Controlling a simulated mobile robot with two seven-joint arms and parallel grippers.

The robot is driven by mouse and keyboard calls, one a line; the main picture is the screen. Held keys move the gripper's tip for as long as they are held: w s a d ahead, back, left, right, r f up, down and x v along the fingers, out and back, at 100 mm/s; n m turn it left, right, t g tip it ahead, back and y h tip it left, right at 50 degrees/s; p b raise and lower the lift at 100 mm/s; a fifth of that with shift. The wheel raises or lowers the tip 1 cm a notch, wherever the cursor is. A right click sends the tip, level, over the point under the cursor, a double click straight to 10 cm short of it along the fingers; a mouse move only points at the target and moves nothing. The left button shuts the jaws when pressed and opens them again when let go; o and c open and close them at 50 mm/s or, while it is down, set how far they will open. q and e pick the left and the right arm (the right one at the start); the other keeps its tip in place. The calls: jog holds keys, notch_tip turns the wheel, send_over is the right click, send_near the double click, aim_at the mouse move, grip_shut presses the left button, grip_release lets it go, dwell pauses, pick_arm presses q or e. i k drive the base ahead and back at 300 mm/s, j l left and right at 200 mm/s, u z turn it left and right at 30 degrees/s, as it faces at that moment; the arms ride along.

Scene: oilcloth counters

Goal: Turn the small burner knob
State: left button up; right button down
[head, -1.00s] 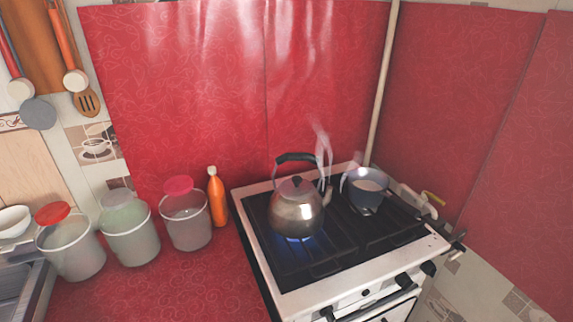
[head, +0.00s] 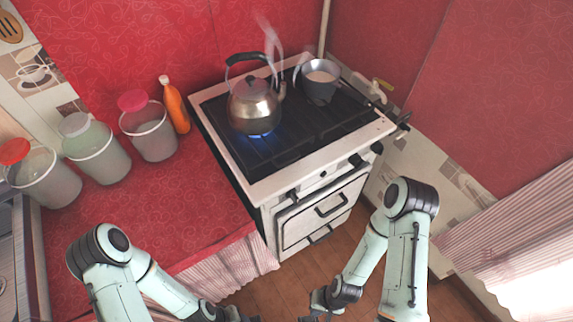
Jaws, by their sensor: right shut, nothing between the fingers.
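The white stove (head: 300,205) has a row of black knobs along its front panel. Two knobs, one at the right end (head: 376,147) and one beside it (head: 355,160), stand near the right corner. A smaller dark knob (head: 323,174) is mid-panel, and another knob (head: 292,197) is at the left. I cannot tell which one serves the small burner. My right gripper (head: 318,301) is shut and empty, low in the head view, well below and apart from the knobs. My left arm reaches the bottom edge, where its gripper (head: 236,315) is mostly cut off.
A steaming kettle (head: 254,105) sits over a blue flame (head: 258,134). A grey pot (head: 318,85) stands at the back right of the stovetop. Several lidded buckets and an orange bottle (head: 174,105) line the left counter (head: 150,205). Floor (head: 290,275) is open before the stove.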

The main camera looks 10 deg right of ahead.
aim_at(377, 148)
jog(key=k+l+u, duration=0.35)
jog(key=k+l, duration=0.55)
jog(key=l, duration=0.5)
jog(key=k+l+u, duration=0.4)
jog(key=k+l, duration=0.65)
jog(key=l, duration=0.1)
